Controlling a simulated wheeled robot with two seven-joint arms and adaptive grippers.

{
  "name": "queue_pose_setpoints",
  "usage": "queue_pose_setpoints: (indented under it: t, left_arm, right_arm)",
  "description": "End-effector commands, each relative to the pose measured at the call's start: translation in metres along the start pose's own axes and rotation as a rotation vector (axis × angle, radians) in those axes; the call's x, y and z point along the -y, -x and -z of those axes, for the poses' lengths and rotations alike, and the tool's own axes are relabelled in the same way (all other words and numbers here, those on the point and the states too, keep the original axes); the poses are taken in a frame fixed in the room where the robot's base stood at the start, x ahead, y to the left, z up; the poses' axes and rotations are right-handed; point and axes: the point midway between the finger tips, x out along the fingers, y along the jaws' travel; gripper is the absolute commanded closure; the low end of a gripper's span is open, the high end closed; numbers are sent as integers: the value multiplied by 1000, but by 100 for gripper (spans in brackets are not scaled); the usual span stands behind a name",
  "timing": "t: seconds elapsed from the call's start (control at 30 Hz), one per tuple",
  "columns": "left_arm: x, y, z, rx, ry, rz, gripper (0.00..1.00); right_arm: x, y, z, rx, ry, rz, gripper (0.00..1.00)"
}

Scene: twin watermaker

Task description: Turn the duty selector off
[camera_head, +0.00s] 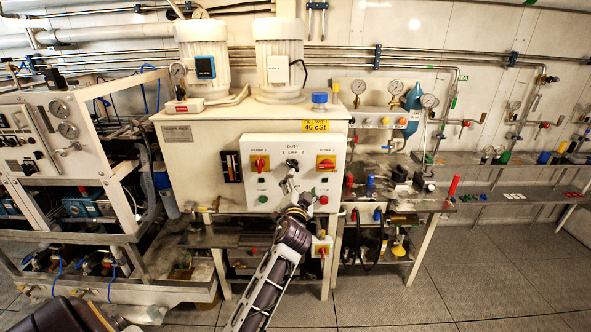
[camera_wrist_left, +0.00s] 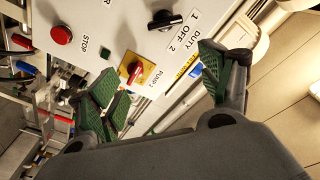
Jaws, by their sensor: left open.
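The duty selector, a black knob (camera_wrist_left: 163,20), sits on the white control panel (camera_wrist_left: 115,22) beside the labels DUTY and 1 OFF 2. Its handle appears to lie toward the 1 mark. In the head view the selector (camera_head: 292,163) shows at the panel's top middle, just above my gripper. My left gripper (camera_head: 289,184) is in front of the panel, below the selector. In the left wrist view its green-padded fingers (camera_wrist_left: 163,74) are wide apart and empty, and the knob lies beyond them, toward the top. My right gripper is not in view.
The red-on-yellow pump 2 switch (camera_head: 326,162) and pump 1 switch (camera_head: 260,163) flank the selector. A red stop button (camera_head: 323,200) and green button (camera_head: 263,199) are lower. Another red-yellow switch (camera_head: 321,247) hangs below the panel. The floor at right is clear.

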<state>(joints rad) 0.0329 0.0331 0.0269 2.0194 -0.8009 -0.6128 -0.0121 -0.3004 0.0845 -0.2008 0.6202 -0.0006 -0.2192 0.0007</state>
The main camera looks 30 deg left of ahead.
Motion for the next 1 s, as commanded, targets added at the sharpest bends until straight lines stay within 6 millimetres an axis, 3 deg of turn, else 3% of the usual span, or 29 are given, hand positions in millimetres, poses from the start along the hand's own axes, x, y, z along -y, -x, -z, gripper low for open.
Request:
queue_pose_setpoints:
  t: [0.1, 0.33, 0.63, 1.0]
  left_arm:
    - [11, 2, -5, 37, -36, 35, 21]
    - [14, 3, -18, 92, -55, 46, 21]
    - [13, 3, -18, 95, -56, 45, 21]
    - [14, -10, -19, 94, -57, 44, 21]
  right_arm:
    - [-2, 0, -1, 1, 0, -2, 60]
    - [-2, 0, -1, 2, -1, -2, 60]
    - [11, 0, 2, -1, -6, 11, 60]
    - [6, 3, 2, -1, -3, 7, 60]
